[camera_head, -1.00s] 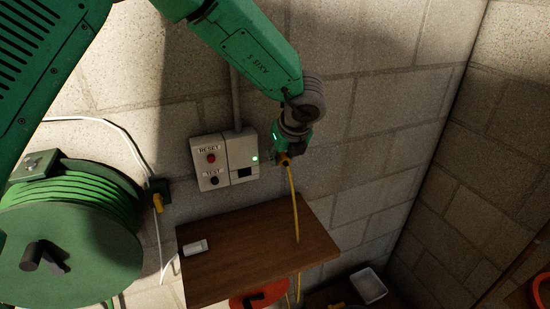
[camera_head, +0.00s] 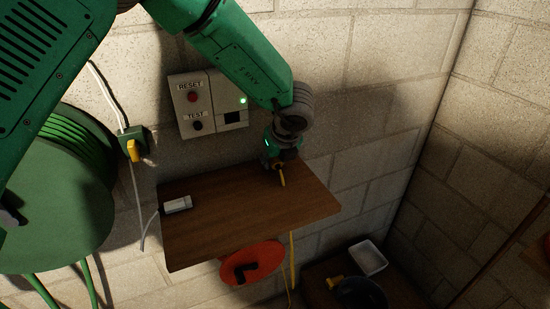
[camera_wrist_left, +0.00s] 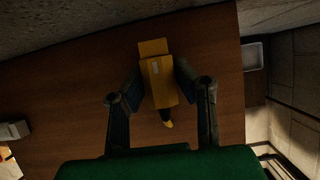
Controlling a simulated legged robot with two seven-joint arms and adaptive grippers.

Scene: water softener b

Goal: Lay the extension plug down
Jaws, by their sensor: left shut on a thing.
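My left gripper (camera_head: 281,163) is low over the back right part of the wooden shelf (camera_head: 235,215). In the left wrist view its two fingers (camera_wrist_left: 162,100) are closed on the sides of the yellow extension plug (camera_wrist_left: 158,82), with the brown board behind it. In the head view the plug is mostly hidden by the gripper; a short yellow piece (camera_head: 282,178) sticks out below. I cannot tell whether the plug touches the shelf. My right gripper is not in view.
A small white box (camera_head: 177,205) sits at the shelf's left end. A RESET/TEST panel (camera_head: 195,107) is on the wall above. A green hose reel (camera_head: 50,200) stands left. Below are a red reel (camera_head: 252,263) and a white tray (camera_head: 368,257). The shelf's middle is clear.

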